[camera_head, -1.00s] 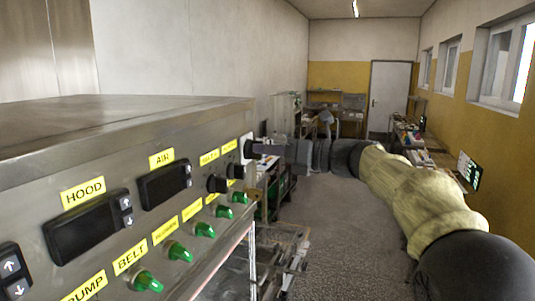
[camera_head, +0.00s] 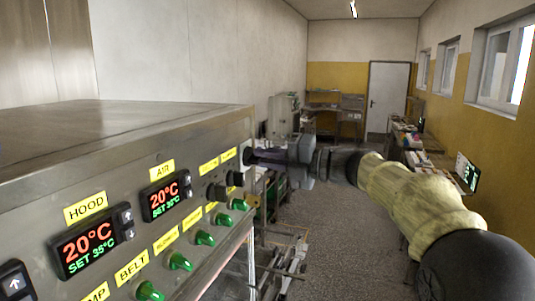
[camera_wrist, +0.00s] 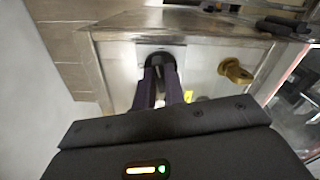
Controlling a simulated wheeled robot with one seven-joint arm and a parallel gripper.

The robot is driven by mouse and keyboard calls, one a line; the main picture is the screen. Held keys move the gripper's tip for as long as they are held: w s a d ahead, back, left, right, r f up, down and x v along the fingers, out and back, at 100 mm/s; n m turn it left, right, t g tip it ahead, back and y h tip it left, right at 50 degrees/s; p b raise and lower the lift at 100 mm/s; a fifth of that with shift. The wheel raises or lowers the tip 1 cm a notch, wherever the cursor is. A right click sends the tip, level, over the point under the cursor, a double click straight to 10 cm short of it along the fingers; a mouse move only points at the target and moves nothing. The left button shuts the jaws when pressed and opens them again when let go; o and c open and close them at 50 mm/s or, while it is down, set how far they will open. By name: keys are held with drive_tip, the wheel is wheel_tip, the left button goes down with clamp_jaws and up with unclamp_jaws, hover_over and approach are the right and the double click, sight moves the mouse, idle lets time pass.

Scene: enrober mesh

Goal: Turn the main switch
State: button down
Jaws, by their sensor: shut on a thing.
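The main switch (camera_wrist: 158,58) is a black round knob on the end face of the steel control cabinet (camera_head: 120,125). In the wrist view it sits between my two dark fingertips, which are shut on it. In the head view my gripper (camera_head: 256,156) reaches the cabinet's far right end from the right, and the switch itself is hidden there. The wrist view also shows my gripper (camera_wrist: 160,78) from behind, its fingers side by side. The HOOD display (camera_head: 87,245) and the AIR display (camera_head: 166,194) are lit, both reading 20°C.
A brass fitting (camera_wrist: 236,70) sticks out of the end face beside the switch. Green knobs (camera_head: 180,261) line the cabinet front. A metal frame (camera_head: 282,262) stands below its right end. The floor (camera_head: 335,235) in the middle is clear.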

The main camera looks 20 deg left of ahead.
drive_tip(key=shift+m+p, duration=0.6)
drive_tip(key=shift+m, duration=1)
drive_tip(key=c, duration=1.5)
unclamp_jaws()
drive_tip(key=shift+w, duration=0.15)
drive_tip(key=shift+o, duration=0.2)
drive_tip(key=shift+d+f, duration=0.1)
drive_tip(key=s+d+b, duration=0.1)
drive_tip(key=d+b, duration=0.5)
drive_tip(key=d, duration=1.1)
drive_tip(key=shift+s+d+b, duration=0.15)
drive_tip(key=shift+s+b, duration=0.05)
drive_tip(key=shift+b, duration=0.15)
drive_tip(key=shift+w, duration=0.1)
